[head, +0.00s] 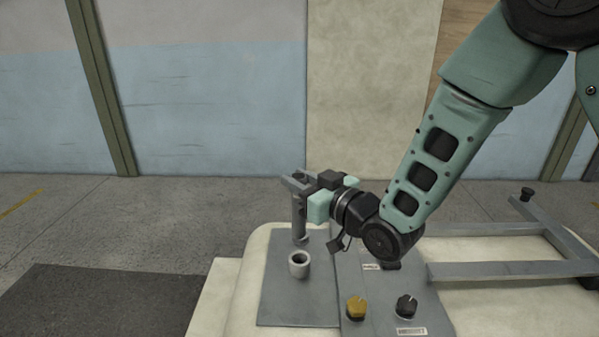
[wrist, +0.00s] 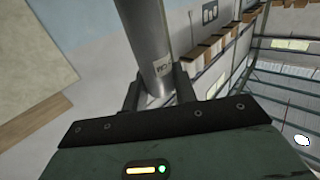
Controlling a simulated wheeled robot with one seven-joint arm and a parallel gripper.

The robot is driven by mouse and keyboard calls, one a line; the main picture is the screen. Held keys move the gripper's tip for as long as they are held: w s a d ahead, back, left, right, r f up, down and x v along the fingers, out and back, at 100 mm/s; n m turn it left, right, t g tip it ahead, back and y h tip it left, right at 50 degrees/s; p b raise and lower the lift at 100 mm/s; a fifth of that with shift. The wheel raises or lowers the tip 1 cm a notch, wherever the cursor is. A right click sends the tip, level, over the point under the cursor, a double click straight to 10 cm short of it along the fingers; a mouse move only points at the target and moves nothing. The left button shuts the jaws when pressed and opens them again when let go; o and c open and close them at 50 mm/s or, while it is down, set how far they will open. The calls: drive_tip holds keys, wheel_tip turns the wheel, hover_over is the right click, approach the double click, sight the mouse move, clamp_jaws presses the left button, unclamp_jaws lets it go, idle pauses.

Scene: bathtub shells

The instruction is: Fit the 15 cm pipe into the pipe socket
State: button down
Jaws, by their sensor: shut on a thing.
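The grey pipe (head: 300,222) is upright in the head view, held near its top by my gripper (head: 297,184). The pipe socket (head: 299,264) is a short light-grey ring with a dark open top on the grey plate. In the picture the pipe's lower end shows just above and behind the socket; the two look apart. In the wrist view the pipe (wrist: 150,45) runs between the two dark fingers of my gripper (wrist: 158,92), which are shut on it. A small printed label shows on the pipe near the fingers. The pipe's far end is out of the wrist view.
The grey plate (head: 285,305) lies on a cream bathtub shell (head: 230,300). A panel to the right bears a yellow knob (head: 356,306) and a black knob (head: 406,305). A grey metal frame (head: 500,270) lies further right. A dark mat (head: 100,300) covers the floor at left.

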sight(304, 225)
drive_tip(key=shift+s+d+b, duration=0.1)
drive_tip(key=shift+s+b, duration=0.05)
drive_tip(key=shift+b, duration=0.25)
wheel_tip(304, 225, down, 6)
drive_tip(key=b, duration=0.5)
drive_tip(key=shift+r, duration=0.1)
drive_tip(key=shift+b, duration=1)
idle(1.5)
drive_tip(key=shift+f+b, duration=2.35)
drive_tip(key=c, duration=1)
unclamp_jaws()
drive_tip(key=shift+c, duration=0.2)
